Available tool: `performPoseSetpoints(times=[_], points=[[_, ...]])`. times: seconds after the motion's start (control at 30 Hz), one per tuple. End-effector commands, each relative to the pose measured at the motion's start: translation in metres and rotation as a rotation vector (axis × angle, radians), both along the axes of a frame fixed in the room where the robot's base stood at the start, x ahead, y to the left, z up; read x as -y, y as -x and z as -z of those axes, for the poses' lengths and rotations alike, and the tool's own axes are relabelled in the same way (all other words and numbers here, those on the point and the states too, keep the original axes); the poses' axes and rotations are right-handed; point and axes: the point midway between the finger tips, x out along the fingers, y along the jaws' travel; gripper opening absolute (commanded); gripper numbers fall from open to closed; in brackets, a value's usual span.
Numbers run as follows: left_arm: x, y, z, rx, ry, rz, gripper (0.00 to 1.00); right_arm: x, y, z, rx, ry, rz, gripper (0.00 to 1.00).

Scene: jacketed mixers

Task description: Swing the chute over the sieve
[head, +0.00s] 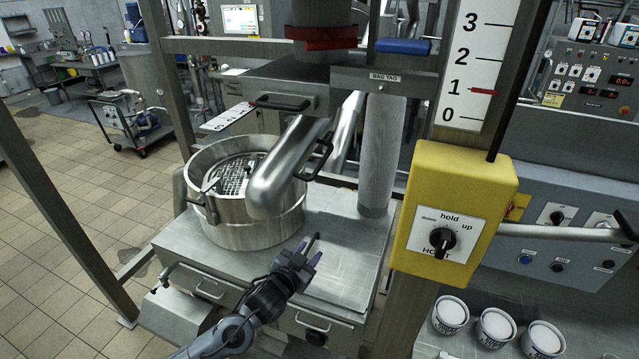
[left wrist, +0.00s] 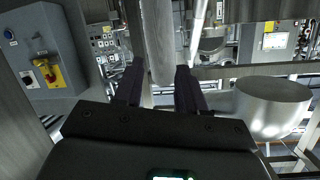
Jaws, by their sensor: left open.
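The chute (head: 285,165) is a bent grey steel pipe with a black handle (head: 319,160) on its right side. It slopes down to the left, and its lower end overlaps the right front of the sieve (head: 228,235) in the head view. The sieve is a round steel drum with a mesh inside; the chute hides part of its rim. My left gripper (head: 309,253) is open and empty, low in front of the chute and right of the sieve, apart from the handle. Its fingers also show in the left wrist view (left wrist: 159,88). My right gripper is not in view.
A steel table top (head: 345,250) lies below, with a vertical steel column (head: 378,150) behind. A yellow hoist box (head: 455,210) on a post stands to the right. Several white tubs (head: 495,328) sit at bottom right. A second black handle (head: 283,103) is above the chute.

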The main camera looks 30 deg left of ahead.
Motion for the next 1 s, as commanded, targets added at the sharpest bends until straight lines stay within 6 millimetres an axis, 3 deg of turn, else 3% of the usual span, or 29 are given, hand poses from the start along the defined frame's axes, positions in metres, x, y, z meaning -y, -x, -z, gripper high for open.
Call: performPoseSetpoints(times=[0.03,0.1,0.2,0.33,0.5,1.0], points=[[-0.015,-0.017,-0.027,0.049,-0.041,-0.012,0.40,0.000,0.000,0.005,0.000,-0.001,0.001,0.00],[-0.029,-0.033,-0.060,0.100,-0.080,-0.025,0.40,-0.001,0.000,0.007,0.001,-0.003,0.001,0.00],[-0.039,-0.045,-0.105,0.169,-0.116,-0.035,0.40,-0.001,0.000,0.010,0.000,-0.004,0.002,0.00],[-0.046,-0.053,-0.144,0.229,-0.134,-0.042,0.40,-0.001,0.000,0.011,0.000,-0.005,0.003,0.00],[-0.047,-0.062,-0.161,0.254,-0.134,-0.046,0.40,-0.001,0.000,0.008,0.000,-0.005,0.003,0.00],[-0.059,-0.130,-0.163,0.254,-0.132,-0.046,0.40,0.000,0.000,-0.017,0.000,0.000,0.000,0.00]])
